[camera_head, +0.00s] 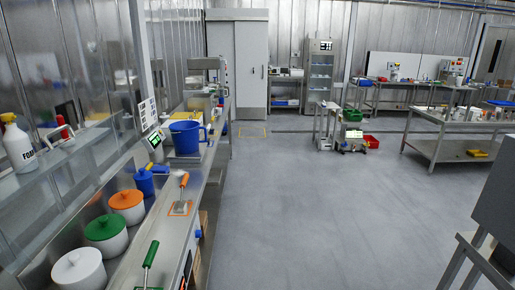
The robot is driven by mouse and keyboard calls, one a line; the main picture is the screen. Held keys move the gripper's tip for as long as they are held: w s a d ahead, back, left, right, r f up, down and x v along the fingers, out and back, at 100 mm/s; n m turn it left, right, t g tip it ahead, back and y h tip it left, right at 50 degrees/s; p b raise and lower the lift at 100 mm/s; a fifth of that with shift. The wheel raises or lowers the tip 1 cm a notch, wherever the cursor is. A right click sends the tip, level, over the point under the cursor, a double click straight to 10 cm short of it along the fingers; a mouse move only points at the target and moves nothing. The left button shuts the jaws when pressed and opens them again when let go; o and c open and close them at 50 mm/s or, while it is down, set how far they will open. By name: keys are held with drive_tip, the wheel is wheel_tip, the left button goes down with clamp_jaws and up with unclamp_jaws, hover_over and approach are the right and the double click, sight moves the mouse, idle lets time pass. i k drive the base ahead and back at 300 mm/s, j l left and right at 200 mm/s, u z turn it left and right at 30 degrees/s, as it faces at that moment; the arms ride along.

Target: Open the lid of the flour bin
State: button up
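Three round white containers stand in a row at the lower left, all with lids on: one with a white lid (78,266), one with a green lid (105,227) and one with an orange lid (126,199). No label that names flour is readable, so I cannot tell whether any of them is the flour bin. My gripper is not in view.
A steel counter (196,222) runs along the left. The grey floor (315,205) is clear ahead. A steel table (437,145) stands at right.

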sight(165, 126)
drive_tip(key=i+l, duration=0.1)
drive_tip(key=i, duration=1.7)
drive_tip(key=i+j, duration=0.1)
drive_tip(key=i, duration=0.45)
drive_tip(key=i+z, duration=0.1)
drive_tip(key=i, duration=0.5)
drive_tip(key=i+j, duration=0.2)
drive_tip(key=i, duration=0.35)
drive_tip(key=l+z, duration=0.05)
